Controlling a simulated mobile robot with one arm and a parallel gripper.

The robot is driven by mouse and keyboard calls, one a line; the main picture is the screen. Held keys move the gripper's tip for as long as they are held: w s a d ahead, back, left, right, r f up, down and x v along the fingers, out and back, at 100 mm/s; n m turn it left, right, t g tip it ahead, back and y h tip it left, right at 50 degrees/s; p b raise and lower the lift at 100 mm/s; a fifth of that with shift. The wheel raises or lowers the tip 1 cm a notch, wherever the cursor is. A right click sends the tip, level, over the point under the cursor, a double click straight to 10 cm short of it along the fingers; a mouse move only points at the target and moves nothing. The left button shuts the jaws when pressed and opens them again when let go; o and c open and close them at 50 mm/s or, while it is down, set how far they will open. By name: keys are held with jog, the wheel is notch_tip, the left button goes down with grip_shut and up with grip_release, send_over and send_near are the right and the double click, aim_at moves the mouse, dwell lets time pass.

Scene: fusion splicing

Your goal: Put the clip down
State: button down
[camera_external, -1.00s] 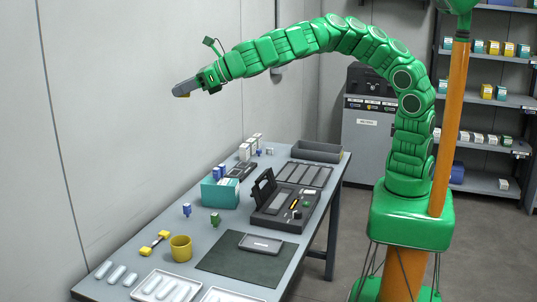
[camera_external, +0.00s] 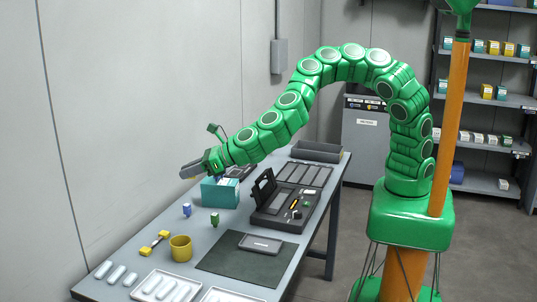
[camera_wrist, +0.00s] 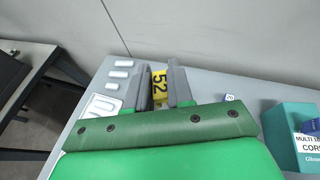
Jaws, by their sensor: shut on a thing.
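My gripper (camera_external: 189,170) is in the air over the table's wall side, by the upper left of the teal box. It also shows in the wrist view (camera_wrist: 161,72), with its two grey fingers closed on a yellow clip (camera_wrist: 159,88) marked "52". In the external view the clip is mostly hidden by the fingers. Below the gripper, a blue clip (camera_external: 187,209) and a green clip (camera_external: 214,219) stand apart on the grey table (camera_external: 215,240).
The teal box (camera_external: 220,192) stands beside the gripper. A yellow cup (camera_external: 180,248) and a yellow-ended piece (camera_external: 154,242) are nearer the front. A dark mat (camera_external: 232,264) and a black splicer case (camera_external: 284,207) lie to the right. Table around the two clips is clear.

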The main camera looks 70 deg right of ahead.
aim_at(197, 242)
notch_tip(197, 242, down, 22)
jog(key=shift+f, duration=0.25)
dwell(1.0)
jog(key=shift+f, duration=0.1)
jog(key=c, duration=1)
grip_release()
jog(key=shift+s, duration=0.1)
jog(key=v, duration=0.8)
jog(key=shift+s+d, duration=0.1)
jog(key=shift+s, duration=0.05)
jog(key=shift+s+r, duration=0.65)
jog(key=shift+s, duration=0.25)
jog(key=shift+s+d+r, duration=0.3)
jog(key=shift+s+d, duration=0.2)
jog(key=shift+s, duration=0.05)
jog(key=shift+d, duration=0.1)
